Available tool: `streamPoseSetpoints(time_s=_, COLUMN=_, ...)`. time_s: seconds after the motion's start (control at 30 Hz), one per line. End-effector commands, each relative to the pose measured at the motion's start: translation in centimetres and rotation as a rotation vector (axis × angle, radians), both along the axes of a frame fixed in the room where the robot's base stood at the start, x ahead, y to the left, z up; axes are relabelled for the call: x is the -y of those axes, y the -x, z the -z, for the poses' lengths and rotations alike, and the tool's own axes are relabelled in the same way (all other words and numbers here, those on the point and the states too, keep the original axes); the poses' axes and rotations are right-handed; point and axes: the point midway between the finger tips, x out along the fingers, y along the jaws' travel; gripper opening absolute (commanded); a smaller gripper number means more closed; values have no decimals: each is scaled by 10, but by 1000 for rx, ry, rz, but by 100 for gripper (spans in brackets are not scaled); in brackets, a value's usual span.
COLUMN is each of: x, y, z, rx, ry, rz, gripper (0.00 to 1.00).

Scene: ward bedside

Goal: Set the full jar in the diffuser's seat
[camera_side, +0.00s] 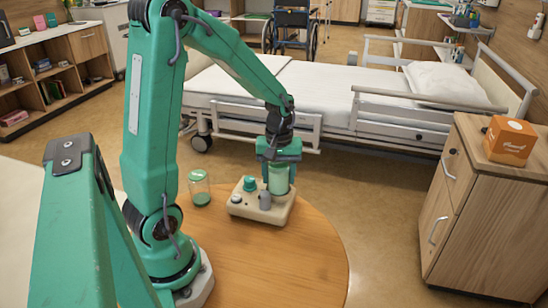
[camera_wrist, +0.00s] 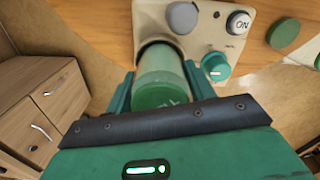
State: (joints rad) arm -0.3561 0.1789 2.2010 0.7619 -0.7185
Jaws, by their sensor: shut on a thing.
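The full jar (camera_side: 279,181), filled with pale green, stands upright between the jaws of my gripper (camera_side: 278,158). In the wrist view the jar (camera_wrist: 163,82) has a green finger on each side, and my gripper (camera_wrist: 162,92) is shut on it. The beige diffuser (camera_side: 250,210) sits on the round table. The jar's lower end is at the round seat in the diffuser's back right part. The seat is mostly hidden by the jar, and I cannot tell whether the jar rests on its floor. The diffuser (camera_wrist: 207,38) shows a grey knob, a green knob and an ON button.
A second jar (camera_side: 201,196) with a green lid and little green liquid stands left of the diffuser. The front of the wooden table (camera_side: 290,265) is clear. A bedside cabinet (camera_side: 485,215) with an orange box (camera_side: 510,140) stands right; a bed (camera_side: 330,95) is behind.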

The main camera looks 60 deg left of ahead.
Motion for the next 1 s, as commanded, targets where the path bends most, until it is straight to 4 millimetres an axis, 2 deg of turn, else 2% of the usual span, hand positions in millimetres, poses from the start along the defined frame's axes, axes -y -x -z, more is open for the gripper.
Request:
streamPoseSetpoints(time_s=0.33, x=0, y=0, z=3, rx=1, ry=0, rz=0, gripper=24)
streamPoseSetpoints(time_s=0.37, x=0, y=0, z=3, rx=1, ry=0, rz=0, gripper=56)
streamPoseSetpoints(time_s=0.47, x=0, y=0, z=3, rx=1, ry=0, rz=0, gripper=75)
streamPoseSetpoints(time_s=0.5, x=0, y=0, z=3, rx=1, ry=0, rz=0, gripper=79)
streamPoseSetpoints(time_s=0.7, x=0, y=0, z=3, rx=0, ry=0, rz=0, gripper=81)
streamPoseSetpoints(time_s=0.8, x=0, y=0, z=3, rx=0, ry=0, rz=0, gripper=97)
streamPoseSetpoints(time_s=1.0, x=0, y=0, z=3, rx=0, ry=0, rz=0, gripper=97)
